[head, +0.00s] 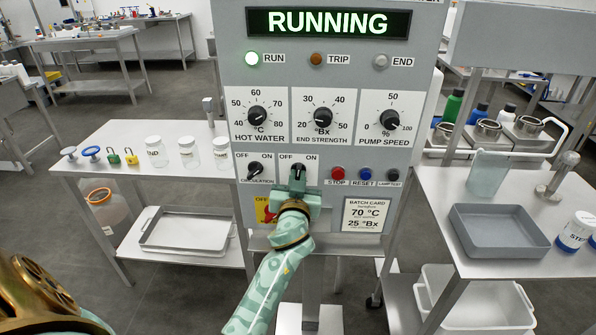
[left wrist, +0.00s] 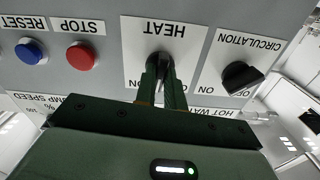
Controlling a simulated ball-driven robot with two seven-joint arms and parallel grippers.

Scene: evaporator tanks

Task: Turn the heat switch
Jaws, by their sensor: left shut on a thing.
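The heat switch (head: 299,168) is a small black knob on a white OFF/ON plate, low in the middle of the grey control panel. My left gripper (head: 298,181) reaches up to it from below. In the left wrist view, the left gripper's fingers (left wrist: 162,85) are shut on the heat switch (left wrist: 160,58) under the upside-down HEAT label. The fingers hide much of the knob, so I cannot tell which way it points. My right gripper is not in view.
The circulation switch (head: 255,172) is close on the left. The red stop button (head: 338,173) and blue reset button (head: 365,174) are on the right. Side tables hold jars, locks and a tray.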

